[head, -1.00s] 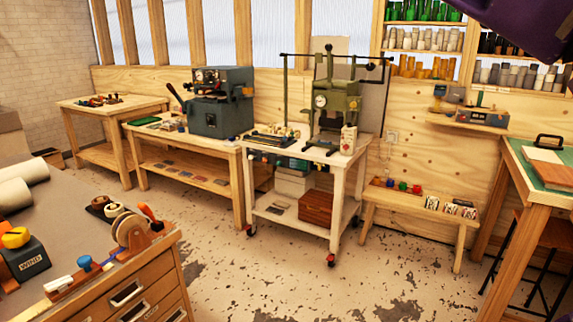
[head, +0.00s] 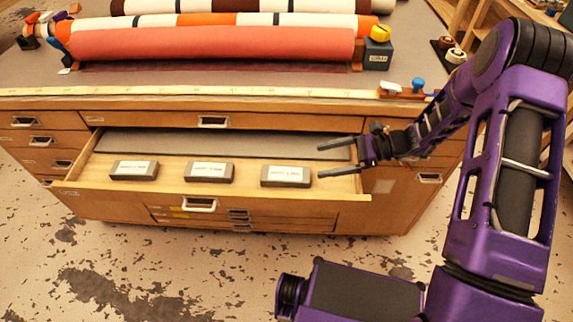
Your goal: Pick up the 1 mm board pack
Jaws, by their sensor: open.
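Three grey board packs with white labels lie in a row in an open wooden drawer: a left pack (head: 134,171), a middle pack (head: 210,172) and a right pack (head: 286,176). The label print is too small to read, so I cannot tell which is the 1 mm pack. My gripper (head: 338,160) is open and empty at the right side of the drawer, its two dark fingers pointing left. It is to the right of the right pack and apart from it in the picture.
The open drawer (head: 88,183) juts from a wooden cabinet with other drawers. A grey sheet (head: 230,145) lies at the drawer's back. On the cabinet top are an orange-red roll (head: 210,45), a measuring strip (head: 200,98) and a yellow-knobbed block (head: 378,50). Floor in front is clear.

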